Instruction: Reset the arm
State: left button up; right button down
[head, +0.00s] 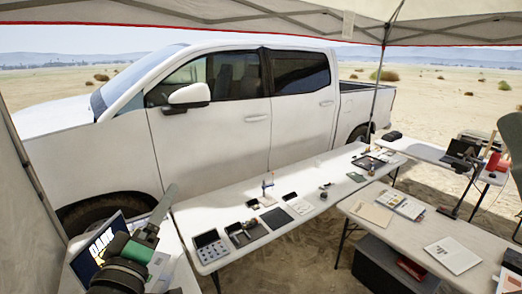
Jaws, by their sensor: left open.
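My left arm comes in at the lower left, with green and black links. Its gripper (163,205) points up and away over the left table, beside the near end of the long white table (185,222). It is open, and I see nothing held in it. My right gripper is not in view.
A laptop (92,248) sits left of my arm. The long table holds trays (210,247), a small blue-topped item (267,185) and flat panels. A second table (395,233) with papers (453,255) is at right, a dark crate (385,270) below. A white pickup (215,130) stands behind.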

pick_arm(q)
jog(key=s+d+r+m+t+h, duration=0.1)
jog(key=s+r+m+t, duration=0.6)
jog(key=s+r, duration=1.3)
jog(key=m, duration=0.4)
jog(key=shift+d+r+t+h, duration=0.2)
jog(key=shift+r+t+h, duration=0.1)
jog(key=shift+r+t, duration=0.1)
